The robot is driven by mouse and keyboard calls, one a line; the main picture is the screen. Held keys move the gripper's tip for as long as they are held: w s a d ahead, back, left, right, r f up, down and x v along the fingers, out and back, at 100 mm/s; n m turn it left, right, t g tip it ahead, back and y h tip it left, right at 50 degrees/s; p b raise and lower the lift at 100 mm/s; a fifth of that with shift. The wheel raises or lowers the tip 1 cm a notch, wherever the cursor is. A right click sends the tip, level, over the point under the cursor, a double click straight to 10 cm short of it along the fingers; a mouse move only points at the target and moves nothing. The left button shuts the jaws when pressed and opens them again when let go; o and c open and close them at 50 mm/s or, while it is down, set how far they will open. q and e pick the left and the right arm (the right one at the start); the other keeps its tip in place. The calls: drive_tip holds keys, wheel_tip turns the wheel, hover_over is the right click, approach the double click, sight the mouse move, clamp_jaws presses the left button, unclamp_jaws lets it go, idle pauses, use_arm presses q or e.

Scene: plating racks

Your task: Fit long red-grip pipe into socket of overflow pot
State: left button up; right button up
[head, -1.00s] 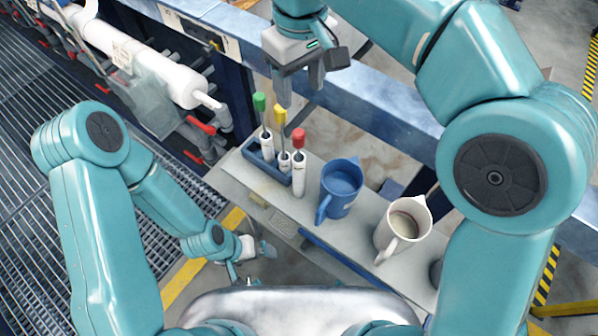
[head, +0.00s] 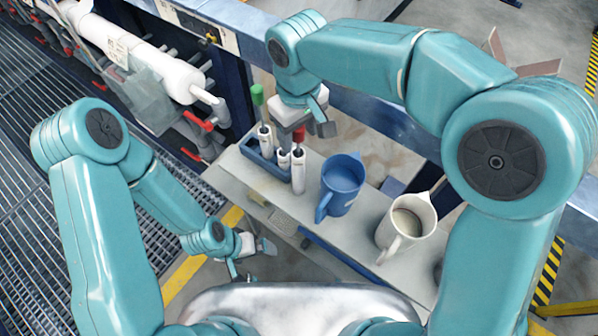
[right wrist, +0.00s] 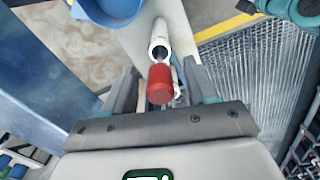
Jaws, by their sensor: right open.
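The red-grip pipe (head: 299,134) stands upright at the right end of the blue rack, its lower part a white tube (head: 298,172). In the right wrist view its red grip (right wrist: 160,85) lies between the spread fingers, with a thin rod running to the white tube (right wrist: 158,47). My right gripper (head: 307,125) is open around or just above the red grip; contact cannot be told. My left gripper (head: 258,246) hangs low by the bench's front edge, too small to tell its jaws. I cannot tell which vessel is the overflow pot.
The blue rack (head: 262,156) also holds a green-grip pipe (head: 257,95) close to my right gripper; the yellow grip is hidden. A blue mug (head: 343,182) and a white jug (head: 407,222) stand to the right on the grey bench (head: 236,178). A blue rail runs behind.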

sight(298, 153)
drive_tip(key=f, duration=0.2)
drive_tip(key=shift+w+a+f, duration=0.1)
drive_tip(key=shift+w+f, duration=0.15)
drive_tip(key=shift+f, duration=0.1)
drive_tip(key=shift+s+r, duration=0.1)
drive_tip(key=shift+s, duration=0.05)
clamp_jaws()
